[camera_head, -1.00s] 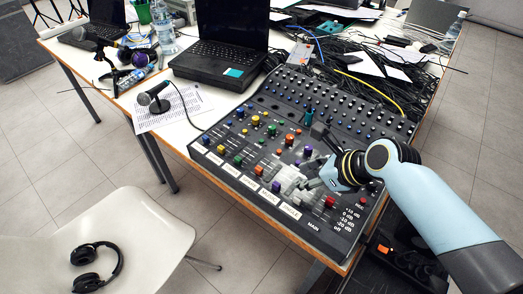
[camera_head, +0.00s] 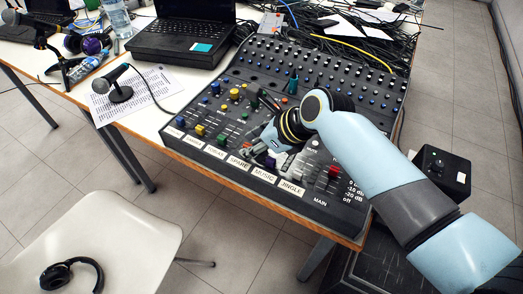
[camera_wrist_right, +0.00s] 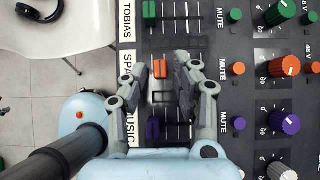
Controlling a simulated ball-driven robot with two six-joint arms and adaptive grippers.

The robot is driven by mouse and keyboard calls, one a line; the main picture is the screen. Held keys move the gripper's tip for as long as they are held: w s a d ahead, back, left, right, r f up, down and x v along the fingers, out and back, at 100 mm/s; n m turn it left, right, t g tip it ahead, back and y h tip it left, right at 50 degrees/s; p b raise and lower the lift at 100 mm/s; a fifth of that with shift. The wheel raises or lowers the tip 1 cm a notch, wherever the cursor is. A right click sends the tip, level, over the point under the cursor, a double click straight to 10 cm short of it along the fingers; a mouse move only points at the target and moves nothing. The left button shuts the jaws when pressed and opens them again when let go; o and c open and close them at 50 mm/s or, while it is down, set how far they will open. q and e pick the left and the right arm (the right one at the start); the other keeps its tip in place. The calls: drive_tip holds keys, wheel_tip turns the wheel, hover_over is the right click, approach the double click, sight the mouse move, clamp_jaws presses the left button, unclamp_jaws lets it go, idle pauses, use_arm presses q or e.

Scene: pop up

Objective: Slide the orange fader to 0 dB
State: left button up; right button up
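The mixing console (camera_head: 372,100) lies on the table with rows of colored knobs and faders. In the right wrist view the orange fader (camera_wrist_right: 159,69) sits in the SPARE channel, between a green fader (camera_wrist_right: 149,14) in the TOBIAS channel and a purple fader (camera_wrist_right: 152,128) in the MUSIC channel. My right gripper (camera_wrist_right: 163,68) is open, with one finger on each side of the orange fader and a gap to each. In the head view my right gripper (camera_head: 262,148) is over the fader area and hides the orange fader. My left gripper is not in view.
The dB scale (camera_head: 354,190) is printed at the console's right front. A microphone (camera_head: 118,80) stands on paper left of the console, and a laptop (camera_head: 180,45) is behind. Cables (camera_head: 350,50) lie at the back. A white chair (camera_head: 100,215) stands in front.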

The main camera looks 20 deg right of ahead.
drive_tip(key=shift+w+a+f+b, duration=0.2)
drive_tip(key=shift+f+b, duration=0.15)
drive_tip(key=shift+f, duration=0.25)
drive_tip(key=shift+r+p, duration=0.25)
drive_tip(key=shift+p, duration=0.05)
drive_tip(key=shift+c, duration=1)
drive_tip(key=shift+s+d, duration=0.1)
drive_tip(key=shift+c, duration=1.2)
drive_tip(key=shift+f, duration=0.1)
clamp_jaws()
drive_tip(key=shift+s, duration=0.1)
drive_tip(key=shift+d, duration=0.25)
drive_tip(key=shift+o, duration=1.9)
unclamp_jaws()
drive_tip(key=o, duration=0.4)
drive_tip(key=shift+w+f, duration=0.15)
drive_tip(key=shift+w, duration=0.15)
drive_tip(key=shift+d, duration=0.1)
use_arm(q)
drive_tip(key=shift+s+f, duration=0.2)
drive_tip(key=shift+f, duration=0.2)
use_arm(e)
drive_tip(key=shift+r, duration=0.2)
